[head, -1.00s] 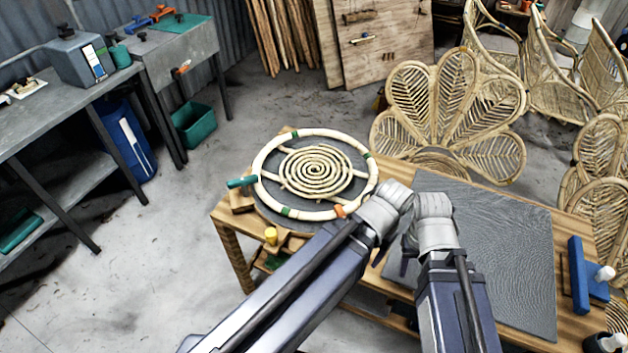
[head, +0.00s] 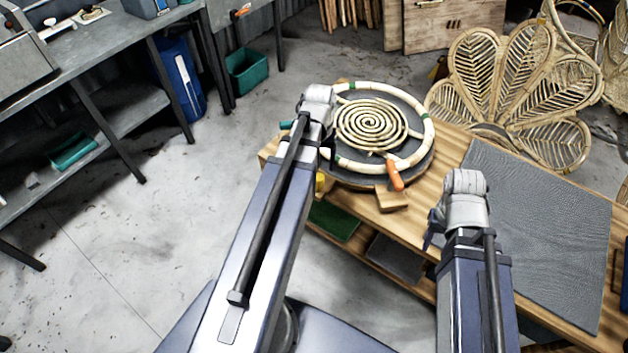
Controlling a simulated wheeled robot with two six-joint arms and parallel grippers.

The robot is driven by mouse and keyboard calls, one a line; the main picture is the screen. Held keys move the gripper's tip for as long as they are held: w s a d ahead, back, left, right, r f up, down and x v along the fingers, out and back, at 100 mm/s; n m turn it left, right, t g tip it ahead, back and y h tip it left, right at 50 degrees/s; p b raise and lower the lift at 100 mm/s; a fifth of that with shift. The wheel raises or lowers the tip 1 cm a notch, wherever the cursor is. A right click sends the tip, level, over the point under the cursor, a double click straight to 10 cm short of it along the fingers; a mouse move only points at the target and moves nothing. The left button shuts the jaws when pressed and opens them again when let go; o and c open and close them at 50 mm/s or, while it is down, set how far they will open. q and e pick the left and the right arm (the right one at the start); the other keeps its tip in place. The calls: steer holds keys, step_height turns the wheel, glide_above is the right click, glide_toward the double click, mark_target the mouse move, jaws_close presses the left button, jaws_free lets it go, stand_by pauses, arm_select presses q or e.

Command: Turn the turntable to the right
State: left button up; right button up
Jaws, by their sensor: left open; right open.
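The turntable (head: 425,160) is a dark round disc on the wooden table. A pale rattan ring (head: 426,118) with green bands lies on it around a rattan spiral (head: 372,125). An orange handle (head: 395,175) is at its front edge, by a wooden block (head: 392,200). My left gripper (head: 318,100) is open at the turntable's left edge, over the ring's left side in the picture; I cannot tell whether it touches. My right gripper (head: 465,190) is open and empty, right of the turntable, near the grey mat. The wrists largely hide both sets of fingers.
The wooden table (head: 440,165) carries a textured grey mat (head: 540,225) on its right. A green handle (head: 287,124) and a yellow knob (head: 320,182) are at the table's left end. A rattan petal-backed chair (head: 520,90) stands close behind. Floor is clear at left.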

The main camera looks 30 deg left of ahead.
mark_target(318, 177)
arm_select(q)
steer(key=shift+f+b, duration=3.9)
steer(key=shift+f, duration=0.05)
steer(key=shift+r, duration=0.1)
steer(key=shift+c, duration=0.3)
jaws_close()
